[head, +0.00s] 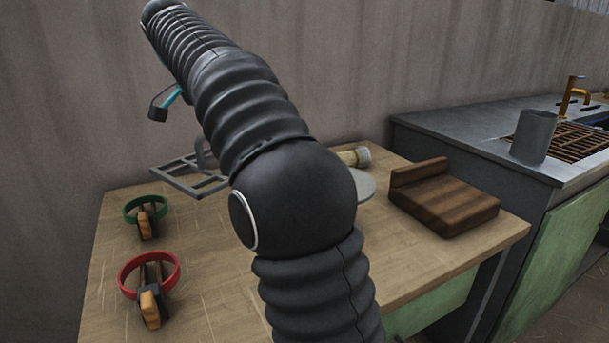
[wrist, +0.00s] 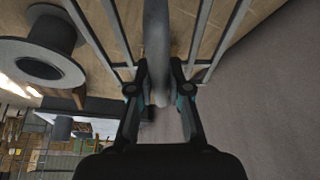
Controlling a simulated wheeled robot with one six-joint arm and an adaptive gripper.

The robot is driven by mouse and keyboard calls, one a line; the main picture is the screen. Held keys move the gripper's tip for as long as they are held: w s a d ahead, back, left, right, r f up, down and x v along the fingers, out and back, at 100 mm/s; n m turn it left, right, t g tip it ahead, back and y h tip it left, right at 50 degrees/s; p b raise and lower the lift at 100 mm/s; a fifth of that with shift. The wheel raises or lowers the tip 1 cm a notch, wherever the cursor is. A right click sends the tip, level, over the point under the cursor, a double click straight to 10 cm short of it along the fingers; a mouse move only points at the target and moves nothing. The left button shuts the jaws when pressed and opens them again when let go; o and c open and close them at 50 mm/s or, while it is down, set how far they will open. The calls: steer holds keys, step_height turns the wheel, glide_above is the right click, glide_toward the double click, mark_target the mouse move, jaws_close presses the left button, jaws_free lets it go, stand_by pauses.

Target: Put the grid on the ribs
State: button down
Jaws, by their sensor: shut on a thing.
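The grid (head: 188,181) is a grey metal frame with bars and an upright handle, at the back left of the wooden table in the head view. Its bars (wrist: 92,38) and grey handle (wrist: 156,40) fill the upper wrist view. My gripper (wrist: 160,90) is shut on the handle, one finger on each side. In the head view my arm hides most of the gripper. I cannot tell whether the grid touches the table. Rust-brown ribs (head: 572,143) lie in the sink opening at the far right, apart from the grid.
Green (head: 146,209) and red (head: 149,274) ringed tools lie on the table's left. A grey cup (head: 533,136) and brass tap (head: 574,92) are by the ribs.

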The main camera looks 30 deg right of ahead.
steer(key=w+n, duration=0.1)
steer(key=n, duration=0.1)
steer(key=w+n+t+y+b, duration=0.1)
steer(key=n, duration=0.1)
steer(key=w+f+n, duration=0.1)
steer(key=n, duration=0.1)
steer(key=shift+a+t+y, duration=0.2)
steer(key=shift+t+y, duration=0.1)
steer(key=shift+t, duration=0.1)
steer(key=w+n+y, duration=0.1)
steer(key=n, duration=0.1)
steer(key=w+n+b, duration=0.1)
steer(key=n, duration=0.1)
steer(key=shift+w+a+f+n+t+y, duration=0.1)
steer(key=shift+w+a+n+t+y, duration=0.05)
steer(key=shift+n+t+y, duration=0.25)
steer(key=shift+w+n+y, duration=0.4)
steer(key=shift+n, duration=0.5)
steer(key=shift+a+f+b, duration=0.1)
steer(key=shift+f+b, duration=2.2)
steer(key=shift+f, duration=2.6)
steer(key=shift+f, duration=0.1)
steer(key=c, duration=1.1)
jaws_free()
